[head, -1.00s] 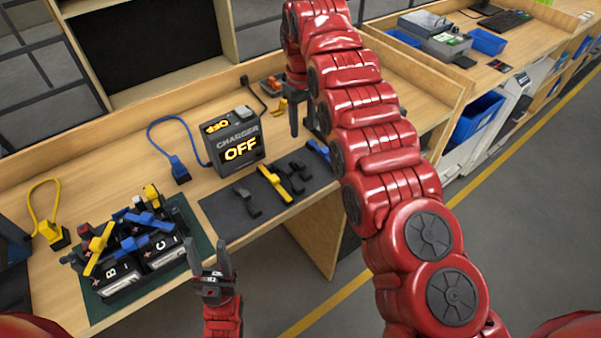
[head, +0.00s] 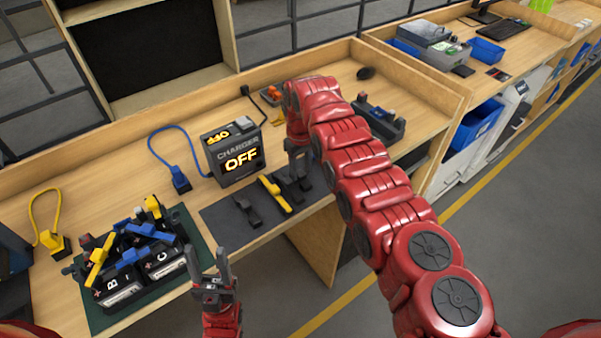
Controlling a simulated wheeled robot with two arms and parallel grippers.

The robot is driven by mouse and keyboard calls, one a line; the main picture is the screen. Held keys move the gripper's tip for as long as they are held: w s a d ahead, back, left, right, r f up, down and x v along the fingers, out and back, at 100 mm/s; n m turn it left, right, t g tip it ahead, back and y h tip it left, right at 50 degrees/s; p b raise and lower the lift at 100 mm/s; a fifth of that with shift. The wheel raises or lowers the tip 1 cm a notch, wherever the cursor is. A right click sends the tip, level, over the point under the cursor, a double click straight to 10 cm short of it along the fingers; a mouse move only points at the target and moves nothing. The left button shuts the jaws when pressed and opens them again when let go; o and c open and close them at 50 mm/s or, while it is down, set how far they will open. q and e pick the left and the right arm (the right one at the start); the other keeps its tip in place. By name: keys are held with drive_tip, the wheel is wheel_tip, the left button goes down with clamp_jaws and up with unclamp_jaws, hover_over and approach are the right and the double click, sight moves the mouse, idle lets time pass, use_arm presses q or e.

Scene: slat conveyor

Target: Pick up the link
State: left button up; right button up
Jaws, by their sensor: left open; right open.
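Several bar-shaped links lie on a dark mat (head: 222,216) near the bench's front edge. One is a dark link (head: 247,209) at the left, and to its right is a yellow link (head: 273,193). More black links (head: 287,188) lie beside the yellow one, partly hidden by my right gripper. My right gripper (head: 302,174) points down over the right part of the mat, open; I cannot tell whether it touches a link. The blue link seen earlier is hidden behind my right arm. My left gripper (head: 215,262) is open and empty in front of the bench, pointing up.
A charger (head: 235,152) reading OFF stands behind the mat. At the left, batteries (head: 122,284) with yellow and blue links sit on a green mat (head: 190,225). Blue (head: 181,183) and yellow (head: 58,243) cable connectors stand on the bench. A dark tray (head: 383,120) is behind my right arm.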

drive_tip(key=shift+w+f, duration=0.1)
drive_tip(key=shift+f, duration=0.25)
drive_tip(key=shift+c, duration=0.2)
clamp_jaws()
drive_tip(key=shift+r, duration=0.1)
